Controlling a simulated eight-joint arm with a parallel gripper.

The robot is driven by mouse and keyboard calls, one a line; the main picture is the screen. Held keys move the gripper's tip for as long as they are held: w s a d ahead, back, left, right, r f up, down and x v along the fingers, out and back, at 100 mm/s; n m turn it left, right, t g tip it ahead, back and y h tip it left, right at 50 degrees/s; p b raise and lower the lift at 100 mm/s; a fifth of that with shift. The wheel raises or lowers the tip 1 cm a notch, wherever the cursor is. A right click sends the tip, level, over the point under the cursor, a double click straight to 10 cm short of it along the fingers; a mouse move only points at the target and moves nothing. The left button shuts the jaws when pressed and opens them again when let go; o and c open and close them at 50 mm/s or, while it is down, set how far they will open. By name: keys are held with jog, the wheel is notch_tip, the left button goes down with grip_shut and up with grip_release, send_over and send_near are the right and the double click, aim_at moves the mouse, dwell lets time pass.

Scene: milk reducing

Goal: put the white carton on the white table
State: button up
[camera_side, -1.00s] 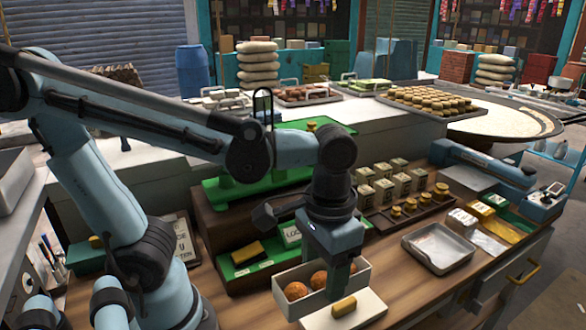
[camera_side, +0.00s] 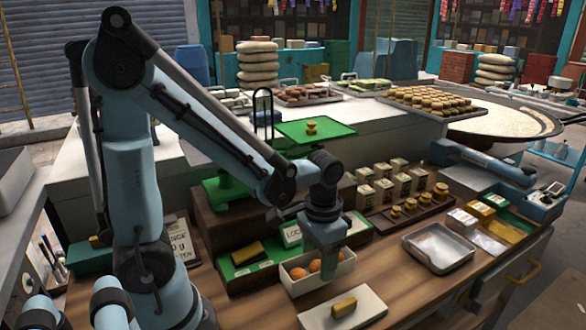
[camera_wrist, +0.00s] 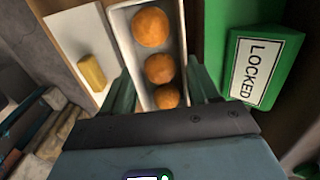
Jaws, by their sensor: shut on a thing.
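The white carton (camera_side: 318,283) is a long open box with several orange balls in it, on or just above the brown wooden worktop. My gripper (camera_side: 330,272) is at its back right and shut on it. In the wrist view my fingers (camera_wrist: 163,98) lie on either side of the carton (camera_wrist: 120,45). The fingertips are partly hidden in the side view. A low flat white slab (camera_side: 365,312) carrying a yellow bar lies in front of the carton. A white-topped counter (camera_side: 375,112) stands behind. I cannot tell which of these is the white table.
A green stand with a LOCKED sign (camera_wrist: 253,70) is close beside the carton. Small tins (camera_side: 385,190) and a metal tray (camera_side: 438,250) are to the right. The yellow bar (camera_side: 344,307) lies on the slab. Bare worktop (camera_side: 395,275) shows between slab and tray.

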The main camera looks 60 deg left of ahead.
jog(key=shift+f, duration=1.1)
jog(key=shift+f, duration=0.15)
jog(key=o, duration=0.8)
notch_tip(320, 180, up, 12)
jog(key=t, duration=0.7)
jog(key=shift+d, duration=0.15)
